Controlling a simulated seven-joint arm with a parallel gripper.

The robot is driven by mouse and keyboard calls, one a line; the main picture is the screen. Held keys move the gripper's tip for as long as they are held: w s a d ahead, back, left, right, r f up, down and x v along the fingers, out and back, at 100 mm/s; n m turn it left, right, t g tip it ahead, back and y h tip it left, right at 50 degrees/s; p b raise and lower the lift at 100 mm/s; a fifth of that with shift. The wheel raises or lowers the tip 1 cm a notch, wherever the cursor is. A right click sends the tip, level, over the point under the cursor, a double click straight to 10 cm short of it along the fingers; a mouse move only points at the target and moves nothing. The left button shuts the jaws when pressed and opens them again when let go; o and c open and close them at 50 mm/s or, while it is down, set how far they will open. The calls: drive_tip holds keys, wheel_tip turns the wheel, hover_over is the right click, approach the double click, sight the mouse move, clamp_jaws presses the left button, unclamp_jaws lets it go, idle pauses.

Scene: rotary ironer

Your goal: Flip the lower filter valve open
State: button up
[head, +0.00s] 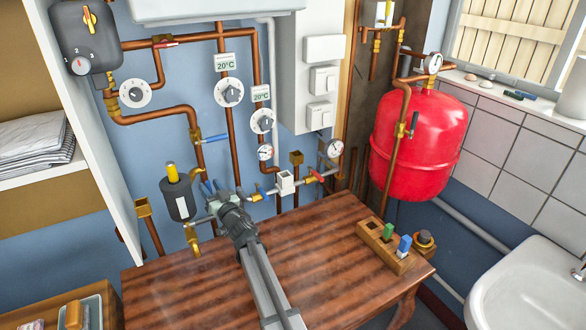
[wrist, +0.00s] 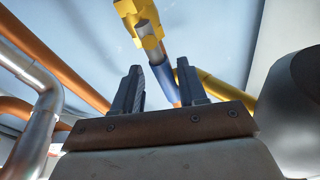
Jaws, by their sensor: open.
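The filter (head: 178,198) is a dark cylinder with a yellow top on the wall pipes at the left. My gripper (head: 211,187) is just right of it, pointing at the wall. In the wrist view my gripper (wrist: 160,76) is open, with two dark fingers apart. A valve with a yellow body (wrist: 143,22) shows above them; its blue lever (wrist: 172,68) lies beyond and in line with the gap between the fingers. I cannot tell whether they touch it. A blue-levered valve (head: 214,138) is higher on the pipe; my gripper partly hides the lower pipework.
A wooden table (head: 320,255) lies below my arm, with a block of coloured pegs (head: 388,243) at its right. Copper pipes and dials (head: 229,92) crowd the wall. A red tank (head: 415,140) hangs at the right. A yellow part (wrist: 218,90) is close right of the fingers.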

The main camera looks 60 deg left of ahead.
drive_tip(key=w+d+f+m+t+y, duration=0.1)
drive_tip(key=w+d+f+m+t, duration=0.15)
drive_tip(key=d+m, duration=0.35)
drive_tip(key=w+d+f+m+t, duration=0.1)
drive_tip(key=d+f+m, duration=0.2)
drive_tip(key=d+m, duration=0.35)
drive_tip(key=w+d+r+n+t, duration=0.2)
drive_tip(key=w+r+n, duration=0.25)
drive_tip(key=r, duration=0.55)
drive_tip(key=w+d+r+m+t, duration=0.1)
drive_tip(key=w+d+r+t, duration=0.1)
drive_tip(key=w+r, duration=0.2)
drive_tip(key=w+d+r+m+t, duration=0.1)
drive_tip(key=w+d+r+t, duration=0.1)
drive_tip(key=w, duration=0.8)
drive_tip(key=shift+w+d+r+m+t, duration=0.35)
drive_tip(key=shift+r+t, duration=0.3)
drive_tip(key=shift+r, duration=0.3)
